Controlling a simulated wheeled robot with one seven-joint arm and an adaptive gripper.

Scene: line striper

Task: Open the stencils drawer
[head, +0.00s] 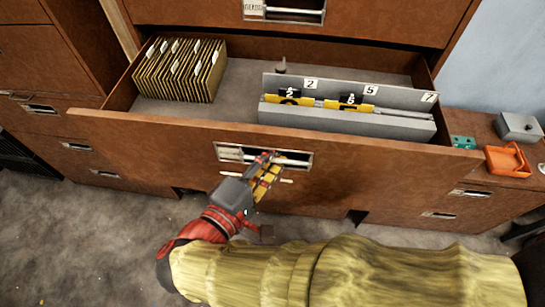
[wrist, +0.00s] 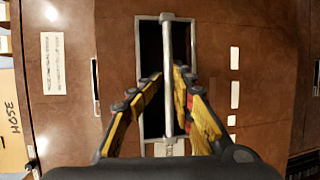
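The wooden drawer (head: 190,142) stands pulled out of its cabinet. It holds a row of tan file folders on the left and a grey rack of numbered plates (head: 415,125) on the right. Its label is too small to read. Its metal bar handle (head: 292,160) sits in a recess on the front. My gripper (head: 270,163) is at this handle. In the wrist view, the two fingers of my gripper (wrist: 167,76) stand on either side of the handle bar (wrist: 168,100). A gap shows between the left fingertip and the bar; the right fingertip is close to it.
Another closed drawer with a bar handle (head: 285,12) is above. Closed lower cabinets flank the open drawer. An orange tray (head: 507,161) and a grey box (head: 518,127) stand on the right cabinet top. Carpeted floor (head: 90,235) is clear at the lower left.

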